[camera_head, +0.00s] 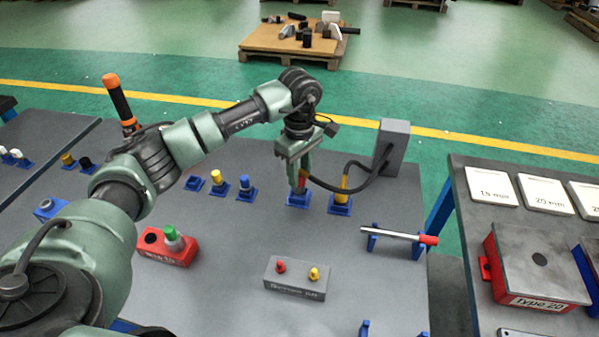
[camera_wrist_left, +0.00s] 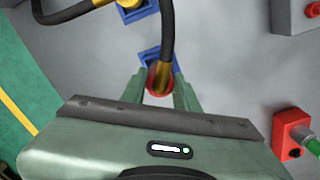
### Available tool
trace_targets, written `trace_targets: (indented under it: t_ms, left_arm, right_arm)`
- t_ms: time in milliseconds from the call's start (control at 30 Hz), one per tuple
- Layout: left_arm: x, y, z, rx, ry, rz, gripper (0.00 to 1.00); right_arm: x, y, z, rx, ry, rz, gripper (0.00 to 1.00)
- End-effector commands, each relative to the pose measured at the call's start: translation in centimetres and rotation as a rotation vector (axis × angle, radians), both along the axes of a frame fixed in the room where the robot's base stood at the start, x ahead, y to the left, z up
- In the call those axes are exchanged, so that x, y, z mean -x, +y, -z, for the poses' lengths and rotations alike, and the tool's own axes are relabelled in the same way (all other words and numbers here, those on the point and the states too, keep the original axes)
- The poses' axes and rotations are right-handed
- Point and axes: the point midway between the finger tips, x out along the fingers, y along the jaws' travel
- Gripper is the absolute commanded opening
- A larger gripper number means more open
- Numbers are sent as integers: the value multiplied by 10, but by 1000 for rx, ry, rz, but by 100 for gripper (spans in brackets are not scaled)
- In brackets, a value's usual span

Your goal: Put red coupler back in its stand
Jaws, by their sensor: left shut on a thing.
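The red coupler (camera_head: 302,184) is on the end of a black hose with a yellow sleeve, and it also shows in the left wrist view (camera_wrist_left: 158,82). My left gripper (camera_head: 298,178) points down and is shut on the red coupler, with one finger on each side. A blue stand (camera_head: 299,201) is directly below or around the coupler's lower end, and part of it shows in the left wrist view (camera_wrist_left: 152,55). I cannot tell whether the coupler is fully seated in it. My right gripper is not in view.
A yellow coupler (camera_head: 342,196) stands in a blue stand just to the right. The hose arches to a grey box (camera_head: 391,146). A red-tipped rod (camera_head: 400,234) lies on blue holders. A grey button box (camera_head: 296,278) and a red box (camera_head: 168,246) stand nearer.

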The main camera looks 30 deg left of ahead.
Motion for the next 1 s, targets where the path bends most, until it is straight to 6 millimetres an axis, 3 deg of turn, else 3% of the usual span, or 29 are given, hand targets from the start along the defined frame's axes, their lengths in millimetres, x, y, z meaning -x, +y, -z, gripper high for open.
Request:
trace_targets:
  t_ms: [933,967,1000]
  left_arm:
    - [0,0,31,0,0,0,0]
    - [0,0,30,0,-1,0,33]
    - [0,0,29,0,-1,0,44]
  right_arm:
    - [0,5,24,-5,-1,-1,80]
    - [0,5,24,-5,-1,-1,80]
    - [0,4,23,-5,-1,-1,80]
